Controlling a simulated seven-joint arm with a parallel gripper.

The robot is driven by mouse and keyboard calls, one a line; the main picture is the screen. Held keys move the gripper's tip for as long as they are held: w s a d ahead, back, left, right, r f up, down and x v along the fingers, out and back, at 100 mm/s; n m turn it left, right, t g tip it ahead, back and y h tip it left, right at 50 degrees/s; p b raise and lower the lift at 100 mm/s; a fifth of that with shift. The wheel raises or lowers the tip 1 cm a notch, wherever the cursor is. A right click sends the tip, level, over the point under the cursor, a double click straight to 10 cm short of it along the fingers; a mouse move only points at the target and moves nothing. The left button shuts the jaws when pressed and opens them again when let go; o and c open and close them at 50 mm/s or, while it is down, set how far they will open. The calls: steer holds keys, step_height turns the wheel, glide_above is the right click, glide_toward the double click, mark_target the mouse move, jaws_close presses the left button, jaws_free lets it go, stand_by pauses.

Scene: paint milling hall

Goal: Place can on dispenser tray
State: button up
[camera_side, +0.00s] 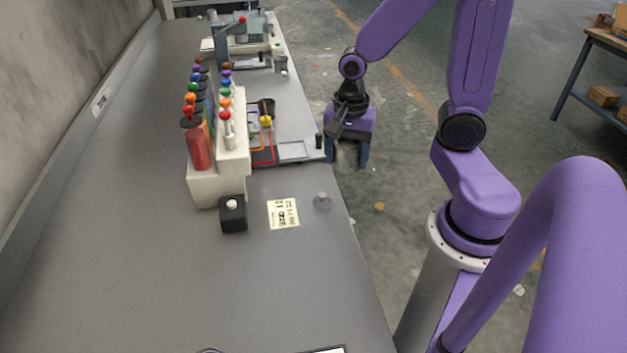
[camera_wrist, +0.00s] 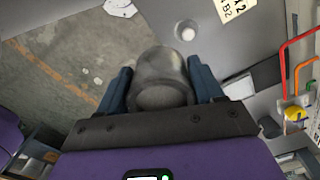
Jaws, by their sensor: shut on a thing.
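My gripper (camera_side: 348,158) is shut on a grey metal can (camera_side: 347,155), beyond the bench's right edge in the side view. In the wrist view the can (camera_wrist: 160,78) sits between the two blue fingers of my gripper (camera_wrist: 162,88). The fingers partly hide it in the side view. The dispenser (camera_side: 232,140) is a pale block with several coloured-ball-topped canisters, left of my gripper. A flat, pale-edged square (camera_side: 292,151) lies to its right near the bench edge; it looks like the tray, but I cannot be sure.
Red tubing (camera_side: 262,157) and a yellow part (camera_side: 266,121) stand between the dispenser and the square. A black post (camera_side: 318,141) is at the bench edge. The front bench is mostly clear.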

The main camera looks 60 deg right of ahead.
steer(key=w+a+f+n, duration=0.1)
steer(key=w+f+n, duration=0.1)
steer(key=w+n, duration=0.35)
steer(key=w+a+f+n, duration=0.2)
steer(key=w+n, duration=0.2)
steer(key=n, duration=0.3)
steer(key=s+d+r+m, duration=0.1)
steer(key=s+m, duration=0.2)
steer(key=m, duration=0.1)
steer(key=s+d+r+m, duration=0.1)
steer(key=s+m, duration=0.3)
steer(key=m, duration=0.1)
steer(key=s+d+r+m, duration=0.1)
steer(key=s+r+m, duration=0.1)
steer(key=s+m, duration=0.1)
steer(key=shift+s+d+r+m, duration=0.1)
steer(key=shift+s+d+m, duration=0.05)
steer(key=shift+m, duration=0.6)
steer(key=shift+s+d+m, duration=0.15)
steer(key=shift+s+m, duration=0.35)
steer(key=shift+m, duration=0.2)
